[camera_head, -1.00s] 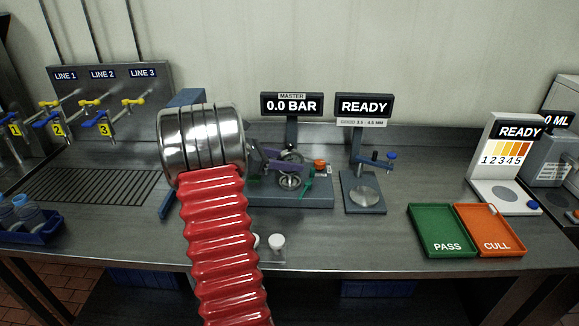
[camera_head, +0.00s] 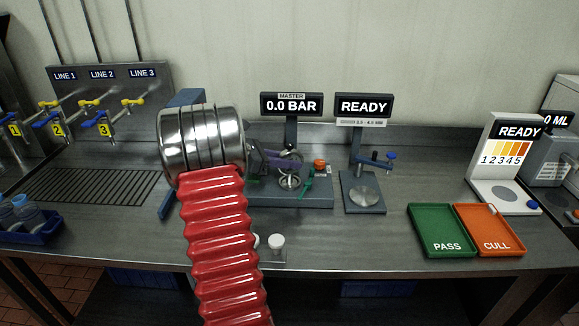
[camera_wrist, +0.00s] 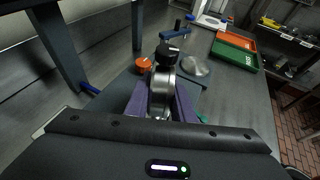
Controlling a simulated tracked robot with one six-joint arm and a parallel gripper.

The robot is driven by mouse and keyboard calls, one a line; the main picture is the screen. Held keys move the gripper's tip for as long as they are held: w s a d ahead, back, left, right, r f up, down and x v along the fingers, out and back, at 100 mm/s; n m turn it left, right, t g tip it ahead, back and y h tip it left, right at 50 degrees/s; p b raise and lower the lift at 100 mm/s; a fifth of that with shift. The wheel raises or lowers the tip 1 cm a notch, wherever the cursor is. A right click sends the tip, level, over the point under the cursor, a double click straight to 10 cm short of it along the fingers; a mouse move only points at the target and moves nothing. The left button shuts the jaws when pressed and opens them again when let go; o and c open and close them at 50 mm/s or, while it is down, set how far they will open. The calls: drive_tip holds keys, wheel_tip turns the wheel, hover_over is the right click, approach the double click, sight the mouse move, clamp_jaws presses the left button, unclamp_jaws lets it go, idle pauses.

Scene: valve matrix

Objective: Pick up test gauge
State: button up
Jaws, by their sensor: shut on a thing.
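The test gauge (camera_wrist: 161,88) is a round silver metal piece, with a black knob (camera_wrist: 167,52) at its far end in the wrist view. My gripper (camera_wrist: 160,100) has its purple fingers shut on it, one on either side. In the head view my gripper (camera_head: 284,164) is at the base of the master stand (camera_head: 310,200), and the gauge (camera_head: 289,181) shows as a silver ring just below the fingers. The fingers partly cover it. I cannot tell whether it touches the stand.
The master display (camera_head: 291,105) reads 0.0 BAR. An orange knob (camera_head: 320,164) and a green lever (camera_head: 307,183) are close by. A second stand (camera_head: 362,200) is to the right, then the green PASS tray (camera_head: 433,222) and orange CULL tray (camera_head: 490,222). Small white-capped items (camera_head: 277,242) stand in front.

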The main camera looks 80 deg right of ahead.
clamp_jaws()
wheel_tip(320, 180, up, 18)
idle(0.7)
drive_tip(key=shift+s, duration=0.1)
idle(0.5)
